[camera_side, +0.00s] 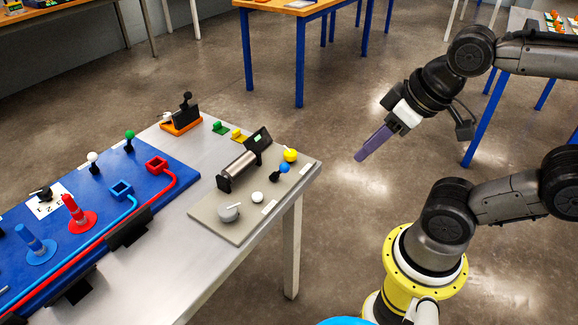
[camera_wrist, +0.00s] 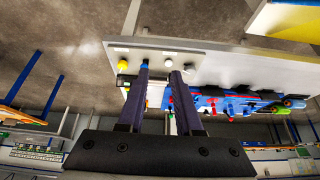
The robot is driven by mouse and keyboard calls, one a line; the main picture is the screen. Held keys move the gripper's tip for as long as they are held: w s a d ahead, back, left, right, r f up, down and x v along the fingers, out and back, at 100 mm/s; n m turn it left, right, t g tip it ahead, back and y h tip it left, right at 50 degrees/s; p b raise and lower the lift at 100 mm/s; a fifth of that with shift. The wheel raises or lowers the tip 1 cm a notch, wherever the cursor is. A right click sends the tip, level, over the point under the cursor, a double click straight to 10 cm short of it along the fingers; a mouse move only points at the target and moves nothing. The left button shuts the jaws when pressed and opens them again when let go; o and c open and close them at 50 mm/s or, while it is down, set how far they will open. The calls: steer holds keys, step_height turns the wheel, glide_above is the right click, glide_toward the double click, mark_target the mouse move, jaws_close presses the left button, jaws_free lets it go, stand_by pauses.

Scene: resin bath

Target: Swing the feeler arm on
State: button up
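A grey panel (camera_side: 214,217) lies on the table's right end. It carries a metal cylinder (camera_side: 239,171) in a dark mount and a short black lever with a blue ball (camera_side: 284,168). The lever may be the feeler arm; I cannot tell for sure. A yellow knob (camera_side: 290,155), a white knob (camera_side: 257,197) and a grey dial (camera_side: 229,212) are on the panel. My gripper (camera_side: 362,157) is in the air right of the panel, touching nothing. In the wrist view my gripper (camera_wrist: 160,68) has its two purple fingers apart and empty. The left finger covers part of the panel.
A small black display (camera_side: 258,139) stands behind the cylinder. Left of the panel is a blue board (camera_side: 105,215) with red and blue pegs, channels and levers. An orange-based black device (camera_side: 183,115) stands at the back. The space between gripper and panel is clear.

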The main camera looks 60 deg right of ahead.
steer(key=shift+w+a, duration=0.1)
steer(key=shift+a, duration=0.25)
steer(key=shift+c, duration=1.1)
steer(key=a+m+y, duration=0.1)
steer(key=w+a+f+m+y, duration=0.1)
steer(key=a+m, duration=0.1)
steer(key=w+a+m+y, duration=0.1)
steer(key=a+m, duration=0.1)
steer(key=shift+a+f+y, duration=0.25)
steer(key=shift+y, duration=0.15)
jaws_close()
steer(key=w+d+f+m+t, duration=0.3)
steer(key=w+d+f+m, duration=0.45)
steer(key=m, duration=1.05)
steer(key=s+d+f+m+h, duration=0.2)
steer(key=d+f+m, duration=0.2)
steer(key=d+m, duration=0.3)
steer(key=shift+d+f, duration=0.35)
steer(key=shift+d, duration=0.1)
